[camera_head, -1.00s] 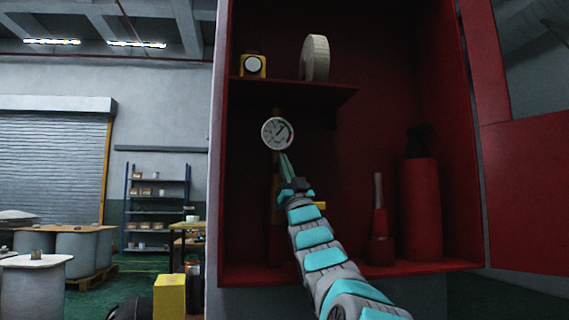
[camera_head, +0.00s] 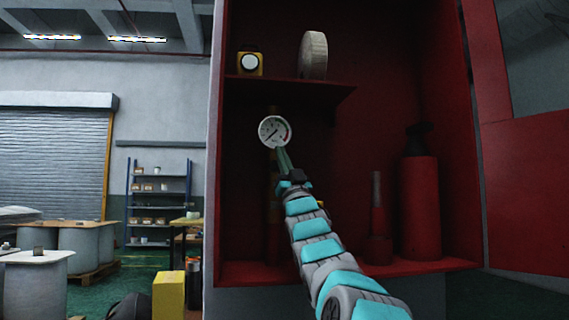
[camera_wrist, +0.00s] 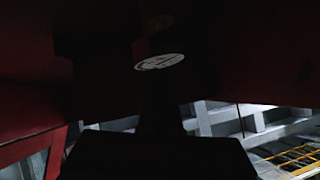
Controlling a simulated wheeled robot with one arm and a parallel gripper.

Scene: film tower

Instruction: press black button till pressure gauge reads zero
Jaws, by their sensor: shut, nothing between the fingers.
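A round white pressure gauge (camera_head: 275,131) with a green and red scale band stands inside the red cabinet, below the shelf. Its needle points to the lower left. In the dark wrist view its pale face (camera_wrist: 160,62) shows at a steep slant. My gripper (camera_head: 281,152) is shut, its fingertips just under the gauge's lower edge. Whether they touch anything there is hidden. I cannot make out the black button; the area behind the fingers is dark and covered by my gripper.
The cabinet shelf (camera_head: 300,92) above holds a yellow box with a white disc (camera_head: 250,63) and a pale roll (camera_head: 313,55). The cabinet door (camera_head: 525,195) is open at right.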

